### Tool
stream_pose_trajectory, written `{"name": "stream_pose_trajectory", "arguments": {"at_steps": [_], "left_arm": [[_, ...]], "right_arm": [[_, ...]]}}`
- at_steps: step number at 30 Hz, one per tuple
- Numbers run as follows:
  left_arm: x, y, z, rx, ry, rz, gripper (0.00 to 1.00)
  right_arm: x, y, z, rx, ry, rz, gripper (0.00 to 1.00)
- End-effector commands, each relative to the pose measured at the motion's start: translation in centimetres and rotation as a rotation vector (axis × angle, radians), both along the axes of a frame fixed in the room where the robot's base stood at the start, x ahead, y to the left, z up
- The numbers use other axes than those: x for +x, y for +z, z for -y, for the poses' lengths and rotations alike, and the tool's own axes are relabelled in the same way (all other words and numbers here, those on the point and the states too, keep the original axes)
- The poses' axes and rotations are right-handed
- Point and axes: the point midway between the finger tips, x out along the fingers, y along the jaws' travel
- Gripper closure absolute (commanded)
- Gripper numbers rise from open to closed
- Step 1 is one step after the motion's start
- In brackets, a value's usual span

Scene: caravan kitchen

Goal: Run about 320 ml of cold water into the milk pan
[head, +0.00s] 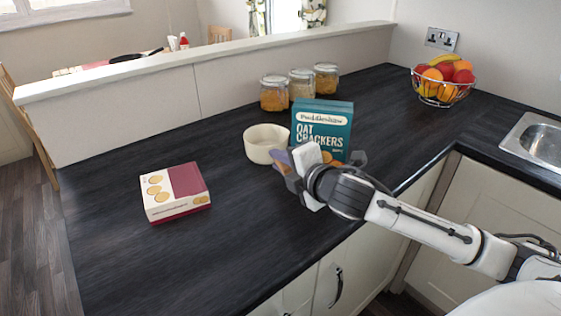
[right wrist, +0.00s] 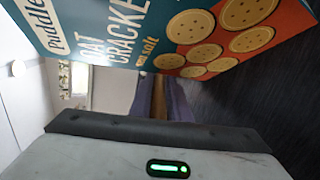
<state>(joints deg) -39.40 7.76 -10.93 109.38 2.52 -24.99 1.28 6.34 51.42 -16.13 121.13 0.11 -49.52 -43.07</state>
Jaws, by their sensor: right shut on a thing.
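The cream round milk pan (head: 262,146) stands on the dark worktop in the head view, in front of the glass jars. My right gripper (head: 284,160) is at its near right side, fingers shut on its brown handle, mostly hidden by the fingers. In the right wrist view the brown handle (right wrist: 159,98) shows between the purple-grey fingers. The pan looks upright; I cannot see water in it. The metal sink (head: 536,148) is cut off at the right edge of the head view, and no tap shows. My left gripper is not in view.
The teal oat crackers box (head: 322,120) stands right behind my right gripper; it fills the top of the wrist view (right wrist: 190,35). A red and white biscuit box (head: 175,192) lies left. Several filled jars (head: 273,95) and a fruit basket (head: 443,85) stand further back. The front-left worktop is clear.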

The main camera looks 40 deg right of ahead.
Motion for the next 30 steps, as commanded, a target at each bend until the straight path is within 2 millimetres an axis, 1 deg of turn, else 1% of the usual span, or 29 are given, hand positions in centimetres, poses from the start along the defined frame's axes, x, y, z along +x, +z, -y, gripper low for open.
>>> {"name": "stream_pose_trajectory", "arguments": {"at_steps": [3,7,8,9,11,18,22,26,30], "left_arm": [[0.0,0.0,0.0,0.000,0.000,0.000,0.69],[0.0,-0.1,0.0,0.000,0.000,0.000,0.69],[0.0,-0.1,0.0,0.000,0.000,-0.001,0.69],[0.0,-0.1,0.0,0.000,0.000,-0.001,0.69],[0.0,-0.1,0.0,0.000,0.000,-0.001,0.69],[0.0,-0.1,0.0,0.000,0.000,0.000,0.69],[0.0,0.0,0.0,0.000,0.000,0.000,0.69],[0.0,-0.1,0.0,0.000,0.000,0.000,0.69],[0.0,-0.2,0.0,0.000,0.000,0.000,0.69]], "right_arm": [[0.0,0.3,0.0,-0.001,0.001,0.005,1.00],[0.0,-0.1,0.0,-0.001,0.000,0.004,1.00],[0.0,-0.2,0.0,0.000,-0.001,0.000,0.81],[0.0,-0.2,0.0,0.000,0.000,0.000,0.74],[0.0,-0.2,0.0,0.000,0.000,0.000,0.65],[0.0,-0.1,0.0,0.000,0.000,0.000,0.65],[-0.2,0.2,0.0,-0.001,0.000,0.000,0.65],[-1.8,0.6,-0.1,-0.004,0.001,-0.002,0.65],[-4.4,1.3,-0.3,-0.005,0.001,-0.004,0.65]]}}
